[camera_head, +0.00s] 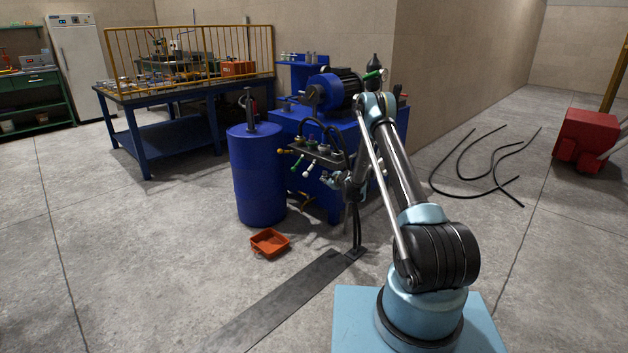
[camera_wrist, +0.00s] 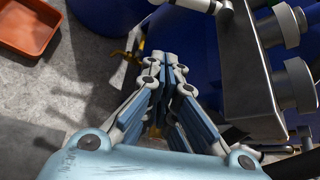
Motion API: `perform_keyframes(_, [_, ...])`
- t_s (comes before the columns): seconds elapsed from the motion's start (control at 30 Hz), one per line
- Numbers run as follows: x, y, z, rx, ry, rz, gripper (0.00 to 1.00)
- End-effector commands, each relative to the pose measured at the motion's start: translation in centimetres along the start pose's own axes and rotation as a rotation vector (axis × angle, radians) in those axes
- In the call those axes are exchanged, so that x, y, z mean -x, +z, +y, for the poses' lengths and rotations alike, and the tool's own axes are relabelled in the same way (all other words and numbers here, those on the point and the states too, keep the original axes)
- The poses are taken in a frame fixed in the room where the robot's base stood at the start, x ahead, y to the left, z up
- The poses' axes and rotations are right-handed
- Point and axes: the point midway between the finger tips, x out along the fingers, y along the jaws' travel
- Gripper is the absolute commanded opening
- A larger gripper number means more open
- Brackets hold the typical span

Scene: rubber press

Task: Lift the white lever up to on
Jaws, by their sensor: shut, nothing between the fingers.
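The hydraulic unit's valve bank (camera_head: 318,153) carries several levers with coloured ends. A white lever (camera_head: 306,172) hangs down at its front, left of my gripper (camera_head: 335,181). In the wrist view, a white rod-like part (camera_wrist: 196,5), seemingly this lever, shows at the top edge, beyond and right of my gripper's fingertips (camera_wrist: 172,62). My fingers are shut and empty, pointing towards the blue machine, with a visible gap to the white part. A yellow-ended lever (camera_head: 285,151) sticks out further left. In the head view my arm hides part of the valve bank.
A blue drum (camera_head: 257,180) stands left of the blue hydraulic unit (camera_head: 345,124). An orange tray (camera_head: 269,243) lies on the floor and also shows in the wrist view (camera_wrist: 28,22). A dark metal block with round grey fittings (camera_wrist: 285,27) is close right of my gripper. Open floor lies left.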

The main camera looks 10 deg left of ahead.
Motion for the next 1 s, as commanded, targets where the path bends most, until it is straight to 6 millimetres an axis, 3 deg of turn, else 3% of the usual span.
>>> perform_keyframes(0.27, [-0.9, 0.0, 0.0, 0.001, 0.001, 0.000, 0.00])
perform_keyframes(0.7, [-7.3, 0.1, 0.0, 0.001, 0.001, 0.000, 0.00])
perform_keyframes(1.0, [-9.9, 0.5, -0.1, 0.002, 0.000, 0.000, 0.00])
